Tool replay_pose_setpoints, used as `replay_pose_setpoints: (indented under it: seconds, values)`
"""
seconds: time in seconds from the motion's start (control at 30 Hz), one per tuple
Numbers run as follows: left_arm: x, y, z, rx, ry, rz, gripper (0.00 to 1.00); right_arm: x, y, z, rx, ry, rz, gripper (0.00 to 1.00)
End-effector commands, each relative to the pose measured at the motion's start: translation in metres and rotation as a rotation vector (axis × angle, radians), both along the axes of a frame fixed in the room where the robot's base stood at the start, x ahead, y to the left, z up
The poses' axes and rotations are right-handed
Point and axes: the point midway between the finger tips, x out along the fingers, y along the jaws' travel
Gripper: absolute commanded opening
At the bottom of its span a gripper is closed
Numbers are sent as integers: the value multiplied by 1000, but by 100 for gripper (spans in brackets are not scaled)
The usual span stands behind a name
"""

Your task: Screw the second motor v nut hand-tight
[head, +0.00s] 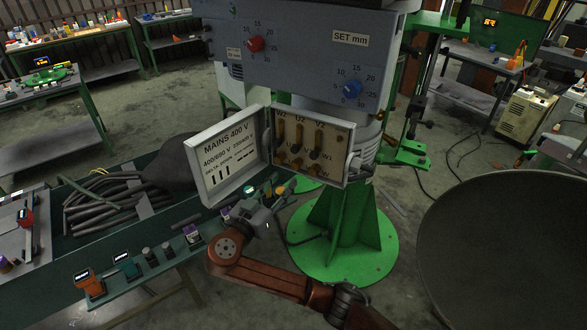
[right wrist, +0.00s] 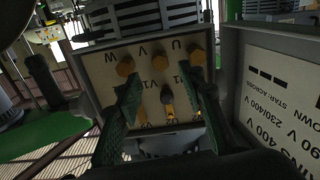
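The open motor terminal box (head: 347,170) hangs on the green machine column, with brass studs and nuts on its pale panel; the box (right wrist: 92,90) also shows upside down in the right wrist view. Another brass fastener (right wrist: 168,96) shows between the fingers. My right gripper (head: 272,203) is just below the box; in the right wrist view its green fingers (right wrist: 160,80) are apart, one each side of the middle studs. Contact cannot be told. My left gripper is out of view.
The open cover (head: 228,155) marked MAINS 400 V stands to the left of the box. A bench (head: 215,240) with small devices and a tray of dark rods lies left. A large dark round dish (head: 515,250) fills the lower right.

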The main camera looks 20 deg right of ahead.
Motion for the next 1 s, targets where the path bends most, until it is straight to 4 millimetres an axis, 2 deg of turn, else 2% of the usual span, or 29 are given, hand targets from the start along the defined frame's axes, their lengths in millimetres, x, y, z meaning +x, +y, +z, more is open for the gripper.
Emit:
replay_pose_setpoints:
  seconds: [0.3,0.5,0.83,1.0]
  values:
    - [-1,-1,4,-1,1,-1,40,33,-35,1,-3,1,-4,36]
    - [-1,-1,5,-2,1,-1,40,49,-50,0,-2,3,-2,36]
    - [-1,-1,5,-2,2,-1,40,52,-53,-1,-1,5,-1,36]
    - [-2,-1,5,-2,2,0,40,52,-53,-1,-1,5,-1,26]
